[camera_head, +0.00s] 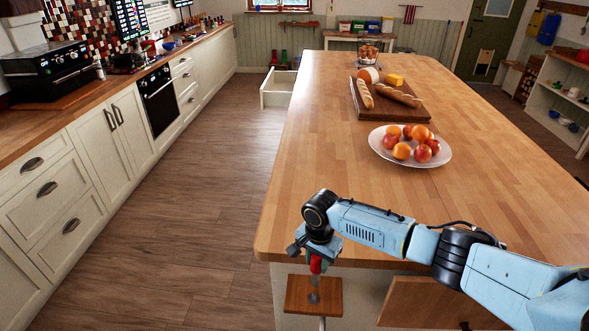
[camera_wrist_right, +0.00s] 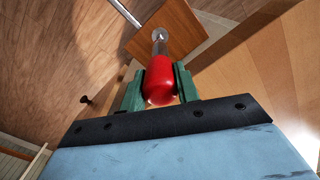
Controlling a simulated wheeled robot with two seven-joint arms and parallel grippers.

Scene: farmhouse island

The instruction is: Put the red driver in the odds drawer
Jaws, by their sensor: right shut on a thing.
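The red driver (camera_wrist_right: 160,80) is held by its red handle between the green fingers of my right gripper (camera_wrist_right: 158,88), which is shut on it. In the head view the red handle (camera_head: 316,264) shows below my right wrist, just off the near left corner of the island, with its grey shaft pointing down. A small square wooden board (camera_head: 297,296) lies below the driver; I cannot tell whether the tip touches it. An open white drawer (camera_head: 277,99) sticks out at the far left side of the island; its inside is mostly hidden. My left gripper is not in view.
The island top (camera_head: 320,150) is wide and mostly clear. It holds a white plate of fruit (camera_head: 444,157) and a cutting board with bread (camera_head: 392,112). A brown wooden panel (camera_head: 430,303) stands below the near edge. The aisle floor (camera_head: 190,210) on the left is free.

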